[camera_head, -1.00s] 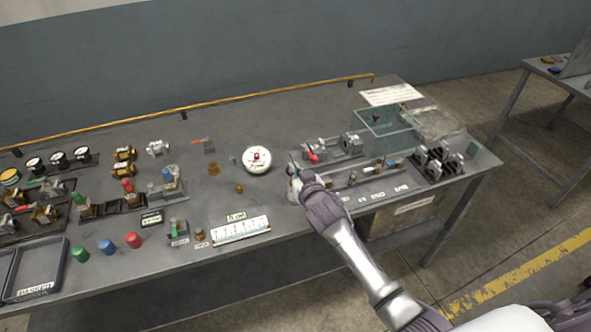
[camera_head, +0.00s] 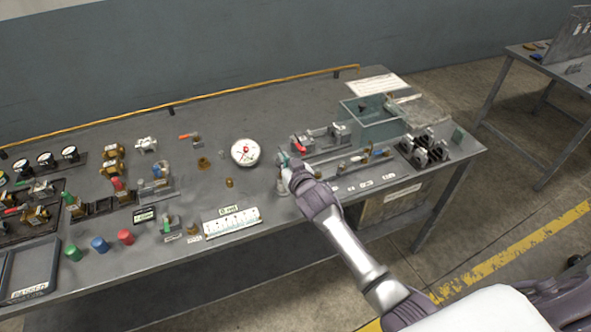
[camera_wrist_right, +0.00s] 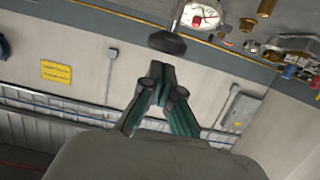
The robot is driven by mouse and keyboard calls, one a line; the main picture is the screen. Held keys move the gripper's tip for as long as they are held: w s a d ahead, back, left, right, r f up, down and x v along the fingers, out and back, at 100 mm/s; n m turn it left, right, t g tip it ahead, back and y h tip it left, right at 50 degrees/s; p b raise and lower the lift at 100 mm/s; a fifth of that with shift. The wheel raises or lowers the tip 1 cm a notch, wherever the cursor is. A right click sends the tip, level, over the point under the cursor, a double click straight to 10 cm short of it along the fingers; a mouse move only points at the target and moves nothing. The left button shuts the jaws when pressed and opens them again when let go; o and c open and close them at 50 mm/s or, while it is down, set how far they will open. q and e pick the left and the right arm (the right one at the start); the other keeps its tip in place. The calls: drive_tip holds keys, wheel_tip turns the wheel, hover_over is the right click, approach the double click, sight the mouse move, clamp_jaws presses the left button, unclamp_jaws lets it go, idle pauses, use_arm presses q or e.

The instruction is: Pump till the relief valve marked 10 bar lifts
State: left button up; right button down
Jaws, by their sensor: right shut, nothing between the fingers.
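My right gripper (camera_head: 284,160) is over the bench, just right of the round white gauge (camera_head: 245,152) with red markings. In the right wrist view its fingers (camera_wrist_right: 160,76) are shut with nothing between them. A dark rounded knob (camera_wrist_right: 167,42) shows just beyond the fingertips; I cannot tell whether they touch. The gauge also shows in the wrist view (camera_wrist_right: 203,14), partly cut off. A rig with a red lever (camera_head: 299,146) and a rail of fittings (camera_head: 350,164) with small labels stand to the right. The labels are too small to read, so I cannot pick out the 10 bar valve. My left gripper is out of view.
A clear open tank (camera_head: 372,130) stands at the back right of the bench. Green, blue and red caps (camera_head: 100,244) and a white scale plate (camera_head: 231,222) lie near the front edge. Brass valves and small gauges (camera_head: 47,160) crowd the left.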

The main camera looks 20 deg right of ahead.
drive_tip(key=b+v, duration=0.2)
drive_tip(key=v, duration=0.8)
drive_tip(key=shift+a, duration=0.1)
idle(0.3)
idle(0.8)
